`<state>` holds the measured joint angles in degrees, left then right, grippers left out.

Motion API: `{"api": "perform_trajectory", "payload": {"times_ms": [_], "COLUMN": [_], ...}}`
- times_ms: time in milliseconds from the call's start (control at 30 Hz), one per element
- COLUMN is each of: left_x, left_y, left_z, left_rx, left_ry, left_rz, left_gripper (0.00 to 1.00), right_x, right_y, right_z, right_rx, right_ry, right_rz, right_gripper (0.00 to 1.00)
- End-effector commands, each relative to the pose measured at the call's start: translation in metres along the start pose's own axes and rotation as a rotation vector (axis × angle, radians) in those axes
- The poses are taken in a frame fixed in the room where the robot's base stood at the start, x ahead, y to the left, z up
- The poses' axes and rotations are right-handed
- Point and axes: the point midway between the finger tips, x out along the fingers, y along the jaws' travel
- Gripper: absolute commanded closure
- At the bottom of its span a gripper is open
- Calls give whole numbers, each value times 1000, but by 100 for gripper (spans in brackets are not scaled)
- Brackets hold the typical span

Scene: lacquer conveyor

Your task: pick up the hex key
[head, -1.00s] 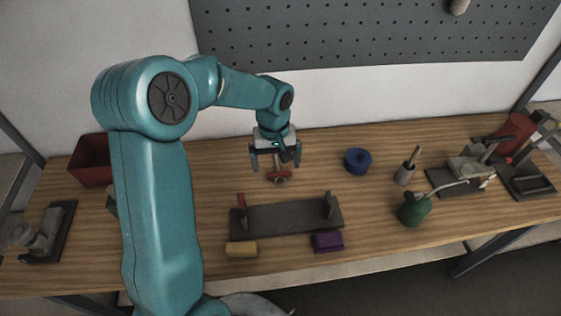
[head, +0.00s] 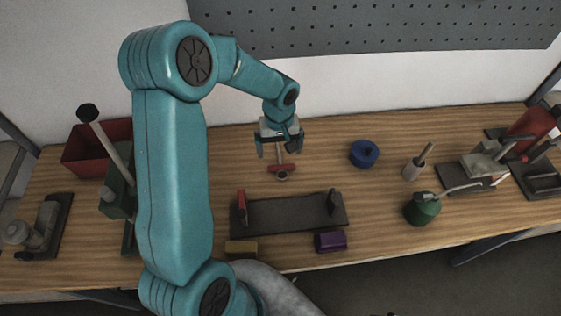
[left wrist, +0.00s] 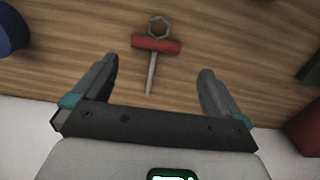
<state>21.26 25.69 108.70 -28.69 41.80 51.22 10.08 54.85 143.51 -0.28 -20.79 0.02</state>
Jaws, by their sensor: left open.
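The hex key (head: 281,168) has a red crossbar handle and a thin grey shaft, and lies flat on the wooden bench. In the left wrist view the hex key (left wrist: 157,45) is near the top middle, its shaft pointing down between the fingers. A grey hexagonal ring (left wrist: 159,25) adjoins the handle's far side; I cannot tell whether it is joined. My left gripper (head: 276,154) is open and empty above the hex key, its fingers (left wrist: 159,67) spread either side of the shaft. My right gripper is not in view.
A dark fixture plate (head: 290,215) with two uprights stands in front of the hex key. A red bin (head: 85,160) and a black-knobbed lever (head: 105,140) are at left.

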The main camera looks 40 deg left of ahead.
Motion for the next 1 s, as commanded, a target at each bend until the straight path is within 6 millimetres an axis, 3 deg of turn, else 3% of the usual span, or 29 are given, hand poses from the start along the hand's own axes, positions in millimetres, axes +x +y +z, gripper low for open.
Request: {"api": "perform_trajectory", "payload": {"times_ms": [100, 333, 600, 867, 900, 1000], "left_x": [22, 41, 80, 85, 85, 85], "left_y": [0, 2, 6, 6, 6, 6], "left_z": [1, 0, -2, -2, -2, -2], "left_rx": [1, 3, 1, 1, 1, 1], "left_ry": [-3, -2, -2, 0, 0, 0], "left_rz": [-2, -1, -1, 1, 1, 1], "left_gripper": [0, 0, 0, 0, 3, 36], "right_x": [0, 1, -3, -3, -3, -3], "right_y": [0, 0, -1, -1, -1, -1], "right_z": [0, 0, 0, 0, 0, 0], "right_rx": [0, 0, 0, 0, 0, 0], "right_ry": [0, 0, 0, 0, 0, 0], "right_rz": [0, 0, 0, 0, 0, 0], "right_gripper": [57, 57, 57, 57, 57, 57]}}
